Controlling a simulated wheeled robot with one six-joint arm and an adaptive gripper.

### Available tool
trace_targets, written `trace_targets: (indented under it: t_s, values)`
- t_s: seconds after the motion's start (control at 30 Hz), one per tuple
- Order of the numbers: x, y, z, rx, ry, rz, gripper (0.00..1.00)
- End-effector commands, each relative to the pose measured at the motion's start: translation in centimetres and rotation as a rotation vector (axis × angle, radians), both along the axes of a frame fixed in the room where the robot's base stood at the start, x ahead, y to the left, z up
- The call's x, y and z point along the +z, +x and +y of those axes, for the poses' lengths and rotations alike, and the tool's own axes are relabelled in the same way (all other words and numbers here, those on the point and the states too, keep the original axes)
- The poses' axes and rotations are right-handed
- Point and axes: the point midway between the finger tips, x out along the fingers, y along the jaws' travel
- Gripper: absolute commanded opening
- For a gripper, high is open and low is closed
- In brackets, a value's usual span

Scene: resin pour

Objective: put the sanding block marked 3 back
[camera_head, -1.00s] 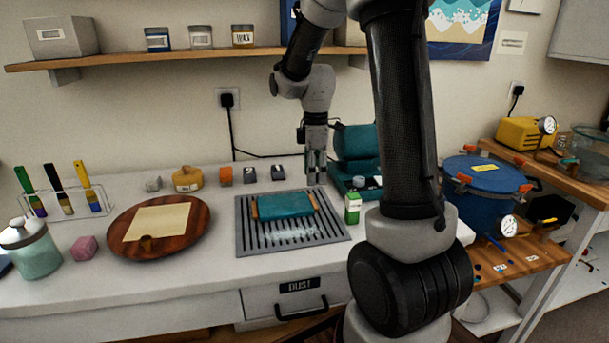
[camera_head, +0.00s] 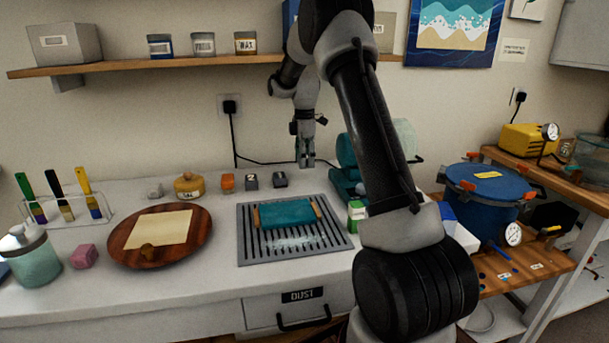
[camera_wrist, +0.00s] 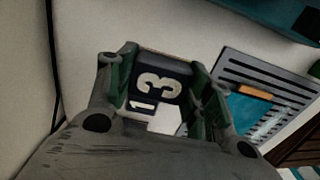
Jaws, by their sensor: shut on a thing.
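In the wrist view, the dark sanding block marked 3 (camera_wrist: 158,82) sits between the two fingers of my gripper (camera_wrist: 160,88), which is shut on it. A smaller dark patch with a pale mark shows just below the 3; I cannot tell whether it is part of the same block. In the head view, my gripper (camera_head: 306,163) points down over the back of the white bench, right of a row of small blocks. The row has an orange block (camera_head: 227,181), a dark block that seems marked 2 (camera_head: 251,181) and another dark block (camera_head: 280,179). The held block is hard to make out there.
A slotted grey grille (camera_head: 255,245) bears a teal board (camera_head: 287,213) in front. A yellow round pot (camera_head: 187,186) stands left of the blocks. A teal machine (camera_head: 347,150) stands right of my gripper. A wooden shelf (camera_head: 190,64) hangs above.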

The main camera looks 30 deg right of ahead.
Motion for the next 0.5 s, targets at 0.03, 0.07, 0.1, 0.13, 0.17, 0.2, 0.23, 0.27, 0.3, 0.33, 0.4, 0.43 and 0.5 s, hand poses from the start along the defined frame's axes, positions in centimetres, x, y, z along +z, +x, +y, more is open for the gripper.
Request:
trace_targets:
  t_s: [0.03,0.07,0.1,0.13,0.17,0.2,0.23,0.27,0.3,0.33,0.4,0.43,0.5]
  values:
    - [-0.8,-0.2,0.1,0.000,0.002,0.006,0.25]
    - [-1.0,-0.2,0.1,0.000,0.002,0.006,0.25]
    - [-1.2,-0.2,0.1,0.000,0.001,0.004,0.25]
    - [-1.3,-0.2,0.1,0.000,0.001,0.003,0.25]
    - [-1.5,-0.2,0.1,0.000,0.001,0.003,0.25]
    - [-1.8,-0.2,0.1,0.000,0.001,0.004,0.25]
    - [-2.1,-0.2,0.1,0.000,0.001,0.004,0.25]
    - [-2.4,-0.2,0.1,0.000,0.001,0.005,0.25]
    - [-3.1,-0.3,0.1,0.000,0.002,0.006,0.25]
    - [-3.6,-0.3,0.1,0.000,0.001,0.006,0.25]
    - [-4.9,-0.3,0.1,0.000,0.001,0.006,0.25]
    - [-5.4,-0.3,0.1,0.000,0.001,0.006,0.25]
    - [-6.2,0.1,0.0,0.000,0.001,0.004,0.25]
